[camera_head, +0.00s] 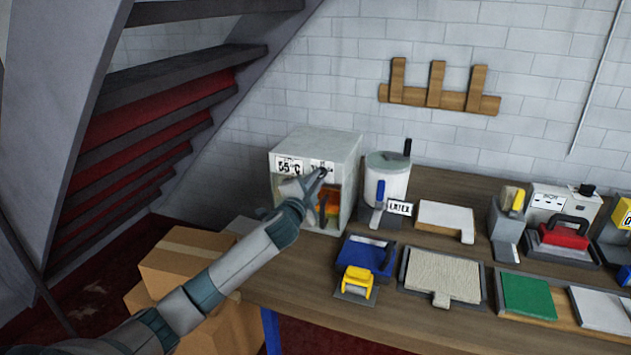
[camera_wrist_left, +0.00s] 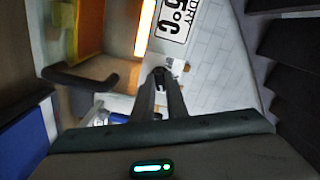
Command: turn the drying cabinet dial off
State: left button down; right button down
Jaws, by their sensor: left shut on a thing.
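The drying cabinet (camera_head: 345,155) is an off-white box at the back left of the bench. Its front carries a temperature label (camera_head: 289,166) and an orange-lit window (camera_head: 332,200). The label also shows in the left wrist view (camera_wrist_left: 175,20). My left gripper (camera_head: 321,174) is at the upper front of the cabinet. In the left wrist view its two fingers (camera_wrist_left: 161,82) come together on a small dark dial (camera_wrist_left: 160,72). The fingers hide most of the dial, and its pointer setting cannot be read. My right gripper is in neither view.
A white pot (camera_head: 386,182) with a LATEX label stands right of the cabinet. A blue tray (camera_head: 366,254) and a yellow-handled tool (camera_head: 357,281) lie in front. Cardboard boxes (camera_head: 185,256) are at the left, below stairs (camera_head: 165,75). A dark handle (camera_wrist_left: 75,78) is near the fingers.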

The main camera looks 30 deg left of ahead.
pick_arm(q)
jog(key=n+p, duration=0.1)
jog(key=n, duration=1.2)
jog(key=shift+d, duration=0.15)
jog(key=n+p, duration=0.1)
jog(key=n, duration=0.2)
jog(key=shift+n+p, duration=0.3)
jog(key=shift+n, duration=0.1)
jog(key=n+p, duration=0.1)
jog(key=n, duration=0.2)
jog(key=shift+n, duration=0.4)
jog(key=n+p, duration=0.1)
jog(key=n, duration=0.2)
jog(key=shift+d+p, duration=0.1)
jog(key=shift+p, duration=0.3)
jog(key=shift+n+p, duration=0.6)
jog(key=shift+n, duration=1.2)
